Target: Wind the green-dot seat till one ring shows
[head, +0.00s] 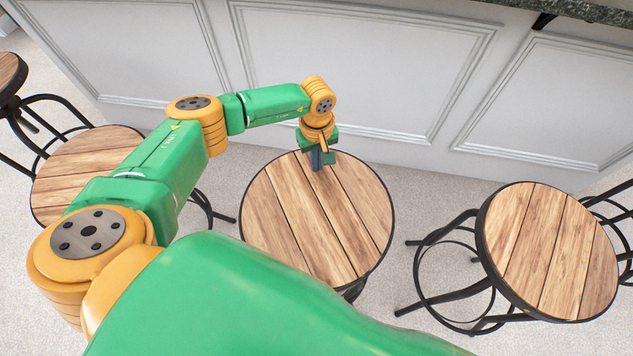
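A round wooden stool seat (290,225) with a dark metal rim is in the middle of the head view. My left gripper (321,160) is at the far edge of this seat, pointing down. Its fingers are small here, and I cannot tell whether they are open, shut or gripping the rim. No green dot shows on any seat, so I cannot tell which one is marked. The screw and any rings under the middle seat are hidden by the seat. My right gripper is not in view.
Another stool seat (550,250) stands to the right, its black legs spread on the pale floor (385,325). A seat (75,165) at the left is partly behind my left arm. Grey bar panelling (360,60) runs behind the stools, under a stone counter edge (580,8).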

